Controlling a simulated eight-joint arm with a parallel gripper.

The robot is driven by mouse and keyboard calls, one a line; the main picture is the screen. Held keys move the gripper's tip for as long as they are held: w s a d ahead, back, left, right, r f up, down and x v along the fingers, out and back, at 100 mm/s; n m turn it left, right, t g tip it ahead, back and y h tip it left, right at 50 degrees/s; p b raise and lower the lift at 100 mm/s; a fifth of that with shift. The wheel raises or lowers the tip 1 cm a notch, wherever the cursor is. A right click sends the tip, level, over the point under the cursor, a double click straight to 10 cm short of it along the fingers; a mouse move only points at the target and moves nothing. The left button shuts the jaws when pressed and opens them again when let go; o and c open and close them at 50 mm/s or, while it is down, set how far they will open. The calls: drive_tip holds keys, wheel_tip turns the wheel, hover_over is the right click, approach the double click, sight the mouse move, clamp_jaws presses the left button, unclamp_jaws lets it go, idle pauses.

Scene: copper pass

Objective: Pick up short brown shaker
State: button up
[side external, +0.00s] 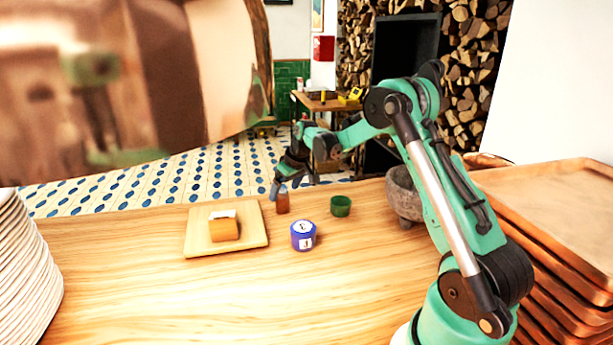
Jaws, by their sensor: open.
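The short brown shaker (283,205) stands upright on the wooden counter, just right of a wooden board. Its upper part is partly covered by a finger of my gripper or lies right beside it; I cannot tell whether they touch. My gripper (295,186) is open, pointing down, with one fingertip at the shaker's top and the other to the right. Nothing shows held between the fingers.
The board (258,240) bears an orange-brown block (224,230). A blue lidded jar (303,236), a green cup (341,206) and a stone bowl (404,194) stand nearby. White plates (25,265) and wooden trays (560,205) flank the counter. A large copper object (150,75) hangs at upper left.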

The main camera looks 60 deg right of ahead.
sight(284, 191)
drive_tip(key=shift+x, duration=2.4)
clamp_jaws()
drive_tip(key=shift+r, duration=0.15)
